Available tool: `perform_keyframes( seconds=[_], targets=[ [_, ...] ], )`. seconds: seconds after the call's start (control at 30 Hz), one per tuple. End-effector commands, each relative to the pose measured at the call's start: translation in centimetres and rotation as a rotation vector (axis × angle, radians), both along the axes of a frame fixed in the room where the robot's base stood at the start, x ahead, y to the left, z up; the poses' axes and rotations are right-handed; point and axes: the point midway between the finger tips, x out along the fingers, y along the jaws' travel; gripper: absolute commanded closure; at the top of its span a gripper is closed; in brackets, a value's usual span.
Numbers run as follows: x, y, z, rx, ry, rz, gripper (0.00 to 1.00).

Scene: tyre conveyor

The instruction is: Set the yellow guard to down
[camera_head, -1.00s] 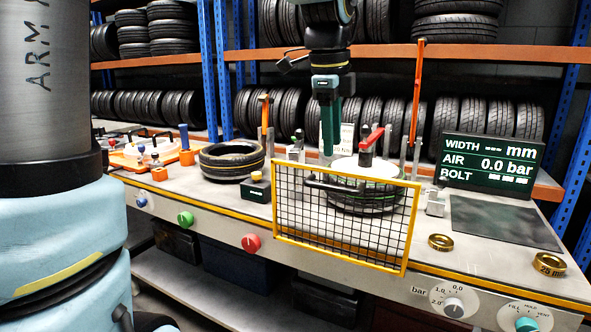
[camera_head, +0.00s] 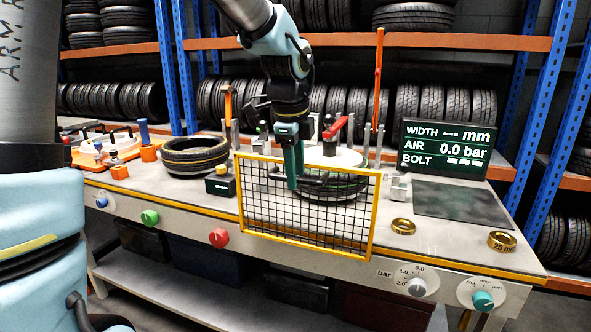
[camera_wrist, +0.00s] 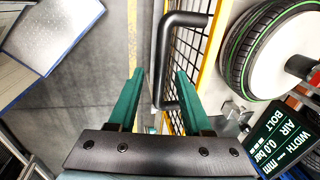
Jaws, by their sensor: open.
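The yellow guard (camera_head: 240,205) is a yellow-framed panel of black mesh, standing upright at the front of the conveyor bench, before a tyre. Its yellow frame and mesh (camera_wrist: 189,48) also show in the wrist view. A black bar handle (camera_wrist: 163,60) sticks out from the guard. My gripper (camera_head: 293,183) is at the guard's upper part, near the handle. In the wrist view my green-fingered gripper (camera_wrist: 160,90) is open, with the handle's end between the fingers, closer to the right one. I cannot tell whether a finger touches it.
A tyre with a white disc (camera_head: 335,158) and red-handled lever (camera_head: 337,126) stands behind the guard. Another tyre (camera_head: 195,155) lies to the left. Red (camera_head: 219,237) and green (camera_head: 150,217) knobs line the bench front.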

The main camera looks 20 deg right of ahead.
Motion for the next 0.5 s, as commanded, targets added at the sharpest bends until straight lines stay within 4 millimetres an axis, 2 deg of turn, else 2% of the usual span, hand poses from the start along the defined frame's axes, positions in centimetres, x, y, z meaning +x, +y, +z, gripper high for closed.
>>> perform_keyframes(
  seconds=[0.2,0.5],
  targets=[
    [0.01,0.01,-0.05,0.000,0.000,0.000,0.50],
    [0.00,0.01,-0.03,0.000,0.000,0.000,0.83]
  ],
)
